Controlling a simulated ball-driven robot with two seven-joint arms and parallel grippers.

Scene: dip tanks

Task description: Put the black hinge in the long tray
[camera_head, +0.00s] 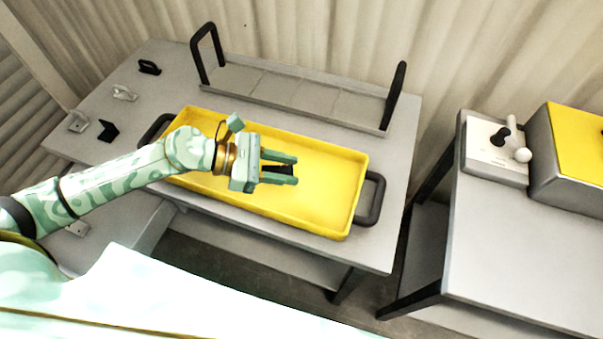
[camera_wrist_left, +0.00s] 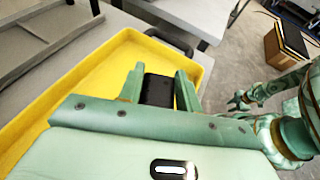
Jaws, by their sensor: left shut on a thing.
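My left gripper (camera_head: 279,170) is shut on a black piece, the black hinge (camera_wrist_left: 158,90), which shows dark between its two green fingers. The fingers hide part of it. The gripper is over the long yellow tray (camera_head: 300,217), which has dark handles at its ends; the tray's visible floor looks empty. I cannot tell how high the hinge is above the floor. The yellow tray also fills the left of the left wrist view (camera_wrist_left: 97,85). My right gripper (camera_wrist_left: 240,100) shows small at the right of that view, away from the tray; its jaws are unclear.
A grey divided rack (camera_head: 290,95) with tall black handles stands behind the yellow tray. Black and grey brackets, including a black angled one (camera_head: 108,131), lie at the table's left. A second table (camera_head: 500,240) to the right bears a switch panel (camera_head: 497,150) and a yellow-topped box (camera_head: 575,140).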

